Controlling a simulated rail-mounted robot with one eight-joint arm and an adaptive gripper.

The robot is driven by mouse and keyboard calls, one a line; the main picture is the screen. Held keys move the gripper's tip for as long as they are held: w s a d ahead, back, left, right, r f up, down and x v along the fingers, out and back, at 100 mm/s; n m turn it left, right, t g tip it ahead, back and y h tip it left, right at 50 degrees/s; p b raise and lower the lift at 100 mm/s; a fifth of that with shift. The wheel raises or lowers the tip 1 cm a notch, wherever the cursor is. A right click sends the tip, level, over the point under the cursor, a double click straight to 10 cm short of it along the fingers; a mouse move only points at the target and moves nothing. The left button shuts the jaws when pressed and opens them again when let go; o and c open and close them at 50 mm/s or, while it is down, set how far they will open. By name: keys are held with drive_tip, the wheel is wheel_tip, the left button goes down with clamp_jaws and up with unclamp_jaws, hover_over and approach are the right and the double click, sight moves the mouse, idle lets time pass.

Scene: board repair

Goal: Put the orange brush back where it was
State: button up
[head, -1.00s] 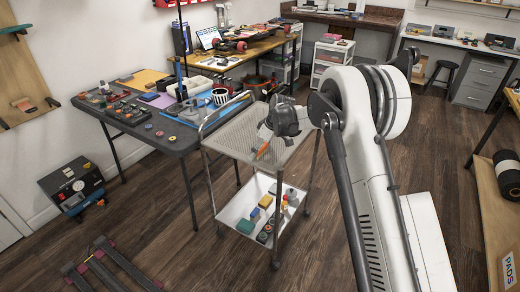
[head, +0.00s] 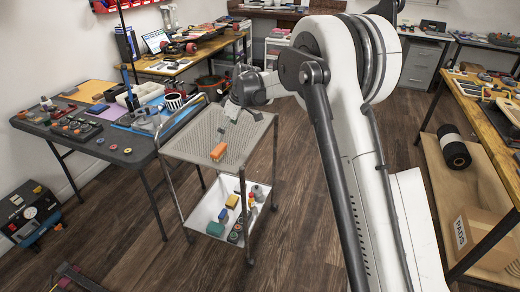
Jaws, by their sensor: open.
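The orange brush (head: 218,152) shows as a small orange block on the perforated top shelf of the metal cart (head: 188,144), near the shelf's front edge. My gripper (head: 222,133) is over the same shelf, with its fingers pointing down just above and behind the brush. The gripper is open. Whether its fingertips touch the brush is too small to tell.
The cart's lower white tray (head: 209,214) holds several small blocks and bottles. A dark table (head: 95,140) with tools and wheels stands to the left. Another workbench (head: 490,125) stands on the right.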

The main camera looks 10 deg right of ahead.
drive_tip(key=s+d+r+m+t+h, duration=0.1)
drive_tip(key=s+d+r+m, duration=0.1)
drive_tip(key=s+d+r, duration=0.35)
drive_tip(key=s+d+r+m+t, duration=0.1)
drive_tip(key=s+d+r+m, duration=0.15)
drive_tip(key=s+r, duration=0.5)
drive_tip(key=s+d+r+m+t+h, duration=0.1)
drive_tip(key=s+d+r+m, duration=0.1)
drive_tip(key=s+d+r, duration=0.5)
drive_tip(key=s+d+f+m, duration=0.2)
drive_tip(key=s, duration=0.7)
drive_tip(key=s+d+f+m+t+h, duration=0.1)
drive_tip(key=s+d+f, duration=0.1)
drive_tip(key=s, duration=0.7)
drive_tip(key=s+d+f+m+t, duration=0.1)
drive_tip(key=s+d+f+m, duration=0.1)
drive_tip(key=s, duration=0.7)
drive_tip(key=shift+s+f+m+h, duration=0.2)
drive_tip(key=shift+f+m+h, duration=0.15)
drive_tip(key=shift+f+h, duration=0.05)
